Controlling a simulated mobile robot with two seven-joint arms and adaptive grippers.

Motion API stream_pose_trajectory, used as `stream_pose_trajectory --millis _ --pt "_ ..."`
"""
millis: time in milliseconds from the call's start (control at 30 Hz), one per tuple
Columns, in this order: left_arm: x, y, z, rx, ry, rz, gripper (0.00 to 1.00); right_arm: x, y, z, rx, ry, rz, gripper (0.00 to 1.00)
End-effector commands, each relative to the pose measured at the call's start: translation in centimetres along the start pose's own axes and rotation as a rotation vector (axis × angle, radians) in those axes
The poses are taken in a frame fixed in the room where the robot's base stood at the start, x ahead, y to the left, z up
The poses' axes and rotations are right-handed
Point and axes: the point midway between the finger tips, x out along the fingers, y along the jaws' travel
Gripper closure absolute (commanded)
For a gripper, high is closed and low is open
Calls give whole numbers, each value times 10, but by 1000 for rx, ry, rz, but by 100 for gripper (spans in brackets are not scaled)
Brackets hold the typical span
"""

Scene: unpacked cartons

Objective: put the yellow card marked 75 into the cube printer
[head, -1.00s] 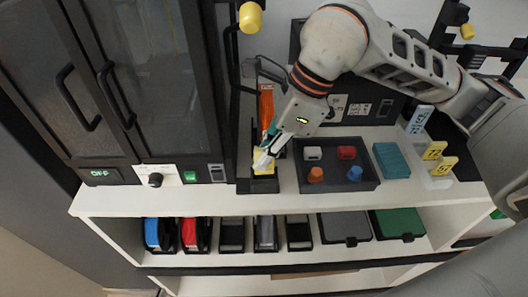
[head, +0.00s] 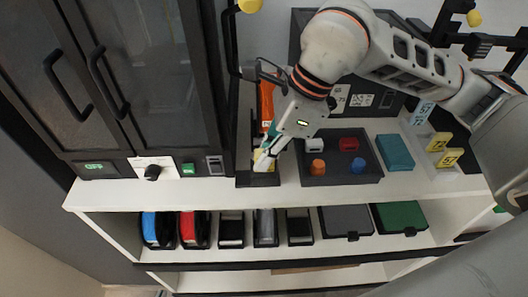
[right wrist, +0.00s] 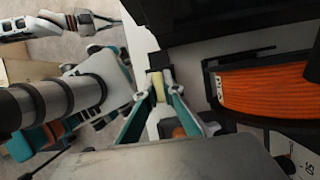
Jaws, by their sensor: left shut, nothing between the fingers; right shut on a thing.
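My right gripper (head: 264,163) is shut on a small yellow card (head: 256,157), just above a black upright stand (head: 257,181) that holds an orange spool (head: 266,100). In the right wrist view the pale yellow card (right wrist: 156,88) is between the fingertips; its number is not readable. I cannot tell if it touches the stand. The dark glass-doored cabinet (head: 140,70) left of it has a panel reading OFF, a knob, a green button and a small slot (head: 214,165). No label shows which unit is the cube printer. My left gripper (right wrist: 97,19) is shut and empty, far off in the right wrist view.
A black tray (head: 340,176) holds white, red, orange and blue pieces. A teal block (head: 396,152) and a white rack (head: 442,172) with blue and yellow cards stand right of it. Spools and bins fill the shelf below. The counter's front strip (head: 340,194) is clear.

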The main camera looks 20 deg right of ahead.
Motion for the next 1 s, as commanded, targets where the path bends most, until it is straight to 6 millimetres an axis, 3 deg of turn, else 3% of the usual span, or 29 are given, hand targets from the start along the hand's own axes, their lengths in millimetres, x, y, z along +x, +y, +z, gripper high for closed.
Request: stream_pose_trajectory --millis 100,133,200,633,1000 --pt "1 1 3 0 -3 1 100 3 0 -1 0 0 0 100" --pt "1 1 2 0 -3 1 100 2 0 -1 0 0 0 85" --pt "1 0 2 0 -2 1 100 2 0 -1 0 0 -1 73" --pt "0 0 2 2 -3 0 100 -5 -1 -1 0 0 -2 73" --pt "0 0 2 0 -2 1 100 -74 -1 0 1 -3 -6 73"
